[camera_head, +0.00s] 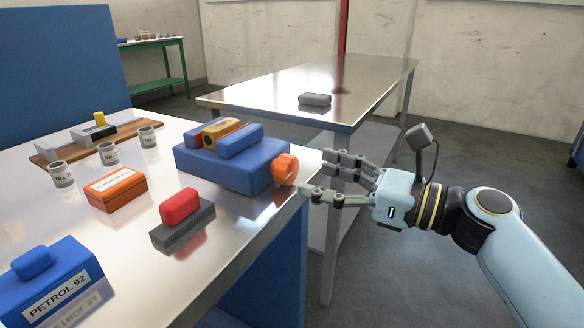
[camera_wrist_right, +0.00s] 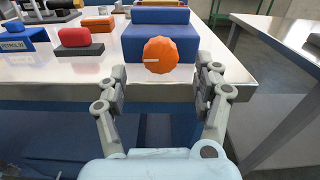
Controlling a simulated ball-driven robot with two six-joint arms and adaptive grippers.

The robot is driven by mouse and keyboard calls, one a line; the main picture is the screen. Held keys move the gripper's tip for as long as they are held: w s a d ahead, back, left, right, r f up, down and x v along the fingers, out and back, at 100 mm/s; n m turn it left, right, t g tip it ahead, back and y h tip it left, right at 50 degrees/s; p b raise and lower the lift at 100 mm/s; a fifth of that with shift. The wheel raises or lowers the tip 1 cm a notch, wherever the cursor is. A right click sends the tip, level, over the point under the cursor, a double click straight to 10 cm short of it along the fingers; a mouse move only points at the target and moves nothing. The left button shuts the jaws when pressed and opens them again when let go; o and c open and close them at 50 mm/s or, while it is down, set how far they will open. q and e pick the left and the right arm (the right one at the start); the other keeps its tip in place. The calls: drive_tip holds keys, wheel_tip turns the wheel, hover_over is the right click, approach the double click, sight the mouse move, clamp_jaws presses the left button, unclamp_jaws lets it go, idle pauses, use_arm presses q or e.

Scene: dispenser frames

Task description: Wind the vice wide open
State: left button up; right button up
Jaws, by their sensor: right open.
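The blue vice (camera_head: 230,165) sits at the right edge of the metal bench. Its two blue jaws stand on top with a yellow-brown block (camera_head: 221,131) between them. An orange ridged knob (camera_head: 285,169) sticks out of its right end; in the right wrist view the knob (camera_wrist_right: 160,55) shows a white mark on its left side. My right gripper (camera_head: 316,178) is open and empty, just right of the knob. In the right wrist view its fingers (camera_wrist_right: 160,82) stand apart on either side, below and short of the knob. My left gripper is not in view.
A red-handled grey block (camera_head: 182,221), an orange box (camera_head: 115,189), several labelled cups (camera_head: 109,153) and a blue PETROL 92 holder (camera_head: 52,283) stand on the bench. A second metal table (camera_head: 290,85) with a grey block (camera_head: 314,99) is behind my right gripper.

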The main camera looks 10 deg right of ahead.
sight(292, 171)
drive_tip(key=x, duration=0.5)
drive_tip(key=shift+w+a, duration=0.2)
drive_tip(key=shift+a, duration=0.05)
drive_tip(key=c, duration=1.2)
drive_tip(key=n+b, duration=0.1)
drive_tip(key=n, duration=0.4)
drive_tip(key=shift+s+f+n, duration=0.1)
drive_tip(key=shift+n, duration=0.2)
drive_tip(key=o, duration=1.2)
